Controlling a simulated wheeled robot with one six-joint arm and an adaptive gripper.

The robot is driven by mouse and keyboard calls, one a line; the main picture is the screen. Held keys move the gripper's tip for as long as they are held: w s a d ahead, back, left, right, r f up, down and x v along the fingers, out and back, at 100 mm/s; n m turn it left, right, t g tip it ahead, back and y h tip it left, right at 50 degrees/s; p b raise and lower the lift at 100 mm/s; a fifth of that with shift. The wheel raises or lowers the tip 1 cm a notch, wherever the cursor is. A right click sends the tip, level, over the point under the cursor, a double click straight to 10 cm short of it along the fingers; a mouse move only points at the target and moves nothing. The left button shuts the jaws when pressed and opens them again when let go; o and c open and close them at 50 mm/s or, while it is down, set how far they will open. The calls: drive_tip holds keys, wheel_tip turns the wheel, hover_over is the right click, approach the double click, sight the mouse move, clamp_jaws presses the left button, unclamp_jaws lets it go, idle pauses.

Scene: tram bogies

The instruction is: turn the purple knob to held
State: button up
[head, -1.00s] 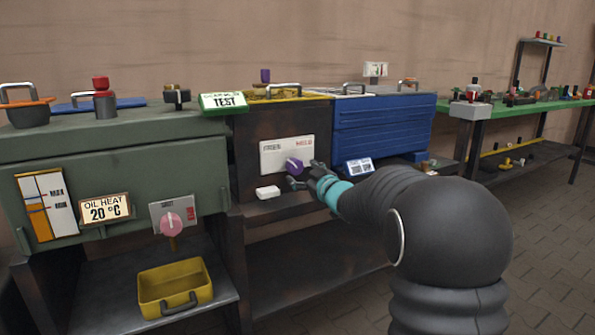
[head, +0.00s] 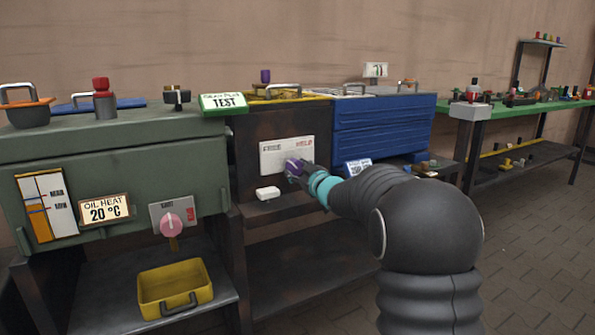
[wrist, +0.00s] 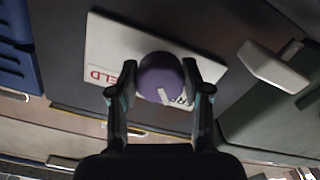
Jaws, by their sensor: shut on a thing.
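The purple knob (head: 292,165) sits on a white plate (head: 272,156) on the dark cabinet front. The plate reads FREE in dark letters at the left and HELD in red at the right. My gripper (head: 299,172) is at the knob from the right. In the wrist view, its two fingers stand on either side of the round purple knob (wrist: 160,72) and are shut on it. A short white mark shows on the knob face, but the setting it points to is hard to tell. The fingers cover part of the lettering.
A small white block (head: 268,193) sticks out below the plate. A blue drawer unit (head: 380,128) with a blue-edged label is at the right. At the left, a green cabinet has a pink knob (head: 173,224) and a yellow bin (head: 175,288) below.

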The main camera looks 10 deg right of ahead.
drive_tip(key=shift+m+p, duration=0.3)
drive_tip(key=shift+p, duration=0.15)
drive_tip(key=m+p, duration=0.2)
drive_tip(key=p, duration=0.1)
drive_tip(key=shift+r+m, duration=0.2)
drive_tip(key=shift+m, duration=0.1)
drive_tip(key=m+p, duration=0.4)
drive_tip(key=shift+a+m, duration=0.15)
drive_tip(key=shift+m, duration=0.15)
drive_tip(key=m+p, duration=0.3)
drive_tip(key=m, duration=0.1)
drive_tip(key=shift+a, duration=0.1)
drive_tip(key=shift+s+f+m+p, duration=0.15)
drive_tip(key=shift+m+p, duration=0.7)
drive_tip(key=shift+m, duration=1.15)
drive_tip(key=o, duration=1.2)
drive_tip(key=shift+c, duration=0.2)
